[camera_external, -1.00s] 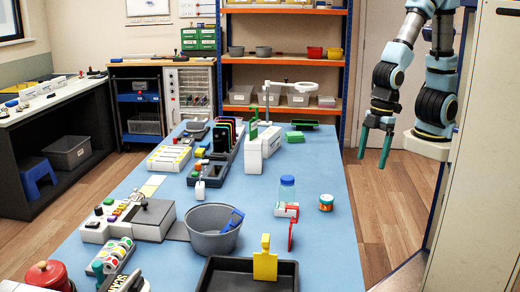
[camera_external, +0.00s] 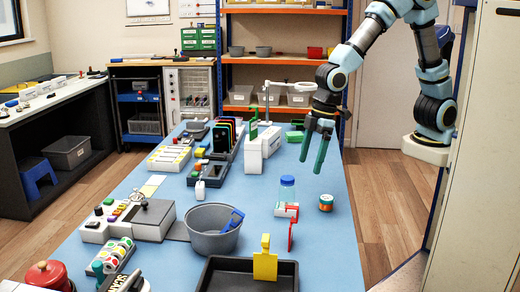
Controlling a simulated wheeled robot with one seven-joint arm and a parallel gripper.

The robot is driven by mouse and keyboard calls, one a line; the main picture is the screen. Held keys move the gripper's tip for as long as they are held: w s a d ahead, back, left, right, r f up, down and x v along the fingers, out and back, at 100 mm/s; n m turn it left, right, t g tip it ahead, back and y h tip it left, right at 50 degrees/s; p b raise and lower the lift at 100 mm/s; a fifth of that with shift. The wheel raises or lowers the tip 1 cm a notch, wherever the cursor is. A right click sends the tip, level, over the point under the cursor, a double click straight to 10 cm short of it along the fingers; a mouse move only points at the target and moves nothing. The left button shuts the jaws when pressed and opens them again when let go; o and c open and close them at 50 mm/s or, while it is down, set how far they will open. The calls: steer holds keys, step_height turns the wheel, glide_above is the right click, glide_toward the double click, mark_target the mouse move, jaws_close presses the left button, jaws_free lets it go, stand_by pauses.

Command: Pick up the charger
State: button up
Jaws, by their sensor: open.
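My gripper (camera_external: 311,166) is open and empty. Its two green fingers point down above the right part of the blue table (camera_external: 330,230), behind the clear bottle. A small white block (camera_external: 200,190) lies on the table left of the middle, in front of the dark phone rack; it may be the charger, but it is too small to be sure. My gripper is well to the right of this block and higher than it.
A clear bottle with a blue cap (camera_external: 287,190), a small orange-and-green jar (camera_external: 326,202) and a red stand (camera_external: 292,232) are on the right. A grey bucket (camera_external: 212,240), a dark tray (camera_external: 225,278), a phone rack (camera_external: 205,172) and a white box (camera_external: 254,155) also stand there.

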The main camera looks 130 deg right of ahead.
steer(key=w+d+f+m+b, duration=0.1)
steer(key=w+d+f+m, duration=0.1)
steer(key=w+d, duration=0.8)
steer(key=m+t+h+b, duration=0.1)
steer(key=m+h+b, duration=0.1)
glide_toward(201, 184)
steer(key=f, duration=0.1)
steer(key=p+x, duration=0.1)
steer(key=x, duration=0.4)
steer(key=shift+d+p, duration=0.15)
steer(key=shift+p, duration=0.2)
steer(key=shift+a+p+x, duration=0.2)
steer(key=shift+p+x, duration=1)
steer(key=shift+x, duration=1.55)
steer(key=shift+w, duration=0.1)
jaws_close()
steer(key=shift+r, duration=0.15)
